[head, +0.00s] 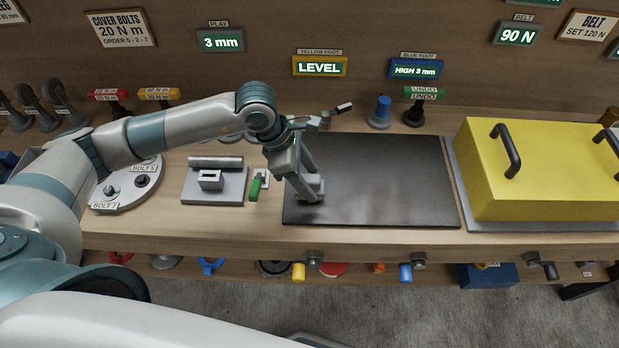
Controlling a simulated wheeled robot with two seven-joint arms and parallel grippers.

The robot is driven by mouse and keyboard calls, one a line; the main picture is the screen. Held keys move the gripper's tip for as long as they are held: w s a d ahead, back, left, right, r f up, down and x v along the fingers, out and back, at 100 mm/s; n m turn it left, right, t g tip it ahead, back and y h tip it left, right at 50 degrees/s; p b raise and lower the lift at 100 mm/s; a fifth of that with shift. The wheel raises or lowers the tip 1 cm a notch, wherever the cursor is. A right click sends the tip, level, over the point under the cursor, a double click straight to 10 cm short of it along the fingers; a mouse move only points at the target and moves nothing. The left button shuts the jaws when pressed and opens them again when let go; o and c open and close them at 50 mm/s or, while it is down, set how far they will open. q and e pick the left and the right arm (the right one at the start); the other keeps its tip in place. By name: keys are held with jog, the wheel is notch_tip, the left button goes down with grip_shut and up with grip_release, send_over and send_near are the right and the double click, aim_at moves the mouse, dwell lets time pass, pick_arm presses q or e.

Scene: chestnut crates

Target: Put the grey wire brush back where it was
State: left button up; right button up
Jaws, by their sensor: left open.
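My left gripper (311,190) reaches down over the left part of a dark mat (390,185) on the bench. Its jaws are open, and I see nothing held between them. I cannot make out the grey wire brush for certain in this view; my left arm and gripper hide part of the bench behind them. My right gripper is not in view.
A grey slotted block (228,198) and a green-handled item (254,190) lie left of the mat. A round bolt plate (150,186) is further left. A yellow cover (545,165) with black handles stands right. The mat's middle and right are clear.

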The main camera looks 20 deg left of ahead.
pick_arm(q)
jog(key=b+v, duration=0.4)
jog(key=v, duration=0.7)
jog(key=shift+a+r, duration=0.1)
jog(key=shift+a, duration=0.05)
jog(key=shift+c, duration=0.5)
dwell(0.6)
